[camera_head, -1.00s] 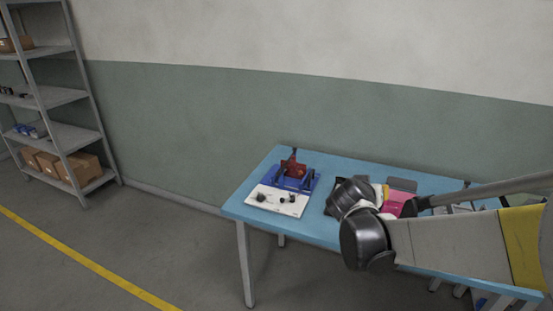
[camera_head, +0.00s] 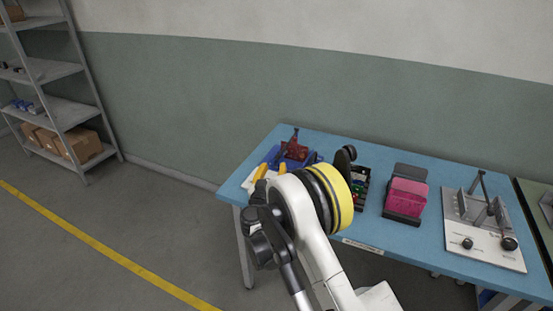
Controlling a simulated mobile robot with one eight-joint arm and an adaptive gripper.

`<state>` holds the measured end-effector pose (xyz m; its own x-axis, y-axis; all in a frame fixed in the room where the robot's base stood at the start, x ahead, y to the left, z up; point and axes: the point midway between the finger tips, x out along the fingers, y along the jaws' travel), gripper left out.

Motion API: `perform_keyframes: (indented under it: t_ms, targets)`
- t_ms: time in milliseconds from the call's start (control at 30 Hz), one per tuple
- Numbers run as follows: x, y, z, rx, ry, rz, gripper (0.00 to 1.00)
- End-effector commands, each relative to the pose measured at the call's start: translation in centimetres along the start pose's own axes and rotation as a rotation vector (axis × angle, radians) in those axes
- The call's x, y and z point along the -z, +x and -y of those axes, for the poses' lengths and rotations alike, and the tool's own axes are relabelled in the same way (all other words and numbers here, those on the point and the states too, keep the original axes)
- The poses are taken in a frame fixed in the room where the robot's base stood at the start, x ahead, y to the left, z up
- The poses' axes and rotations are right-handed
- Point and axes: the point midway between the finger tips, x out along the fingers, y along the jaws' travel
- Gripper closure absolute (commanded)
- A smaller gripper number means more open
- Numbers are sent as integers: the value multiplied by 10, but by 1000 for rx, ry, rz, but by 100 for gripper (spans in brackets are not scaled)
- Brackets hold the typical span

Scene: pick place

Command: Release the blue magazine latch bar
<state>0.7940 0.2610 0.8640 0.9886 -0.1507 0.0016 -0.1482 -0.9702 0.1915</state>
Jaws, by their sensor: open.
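A blue fixture (camera_head: 312,157) with a dark red part (camera_head: 295,149) on top sits at the left end of the blue table. It appears to be the blue magazine, but the latch bar cannot be made out at this size. My gripper (camera_head: 270,171) shows as two yellow-orange fingers, spread apart, with nothing visible between them. It is at the near left side of the blue fixture in the picture. My arm hides the fixture's lower part and most of the white plate (camera_head: 249,182) in front of it. Contact cannot be told.
On the blue table (camera_head: 385,239), a dark tray of small parts (camera_head: 361,184), a pink bin (camera_head: 406,196) and a grey plate with a lever and knobs (camera_head: 483,240) stand to the right. A shelf rack (camera_head: 62,112) stands far left. Floor left of the table is clear.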

Motion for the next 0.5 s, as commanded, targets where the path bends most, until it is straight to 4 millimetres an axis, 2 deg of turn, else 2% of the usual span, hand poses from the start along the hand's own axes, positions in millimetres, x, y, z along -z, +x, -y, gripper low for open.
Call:
perform_keyframes:
  t_ms: [200, 333, 500]
  targets:
    - [-3, 44, 0, -2, 0, 1, 58]
    - [-2, 61, 0, -1, 0, 1, 58]
    - [-1, 70, 0, 0, 0, 1, 58]
